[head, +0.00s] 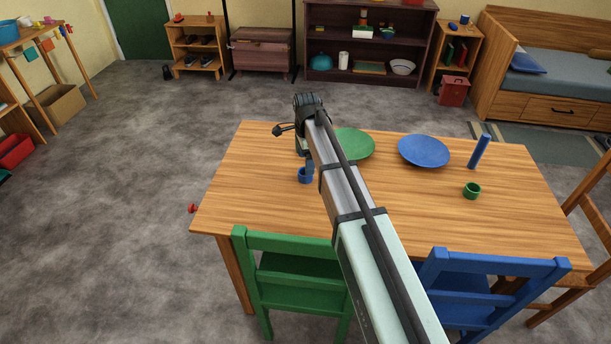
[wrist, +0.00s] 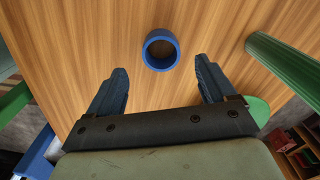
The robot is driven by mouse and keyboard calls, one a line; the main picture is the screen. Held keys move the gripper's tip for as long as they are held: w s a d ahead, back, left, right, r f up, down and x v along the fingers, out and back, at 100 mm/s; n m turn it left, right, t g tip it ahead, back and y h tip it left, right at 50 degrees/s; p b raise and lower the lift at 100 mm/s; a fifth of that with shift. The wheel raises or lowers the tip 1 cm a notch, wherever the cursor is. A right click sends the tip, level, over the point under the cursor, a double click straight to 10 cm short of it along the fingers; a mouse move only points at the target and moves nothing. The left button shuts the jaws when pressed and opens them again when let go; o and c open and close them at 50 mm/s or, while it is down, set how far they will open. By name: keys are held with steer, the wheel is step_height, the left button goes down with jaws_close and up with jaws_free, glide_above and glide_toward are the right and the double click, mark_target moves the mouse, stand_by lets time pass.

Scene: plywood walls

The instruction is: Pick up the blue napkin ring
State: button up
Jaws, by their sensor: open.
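The blue napkin ring (head: 303,178) stands on the left part of the wooden table in the head view, partly covered by my gripper (head: 309,166). In the wrist view the ring (wrist: 174,38) shows as a short round tube with its opening towards the camera. My gripper (wrist: 161,66) is open there, one finger to each side of the ring's line. The ring lies just beyond the fingertips, roughly midway between them and not held. The height gap between fingertips and ring is hard to tell.
A green cylinder (wrist: 285,62) is to the right in the wrist view. The table (head: 400,210) also bears a green plate (head: 356,145), a blue plate (head: 424,151), a blue cylinder (head: 480,151) and a green ring (head: 472,191). Green (head: 290,245) and blue (head: 490,268) chairs stand at the near edge.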

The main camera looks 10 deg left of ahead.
steer(key=shift+a+f, duration=0.15)
steer(key=shift+f, duration=2.9)
steer(key=shift+c, duration=0.3)
steer(key=c, duration=1)
steer(key=shift+r, duration=0.15)
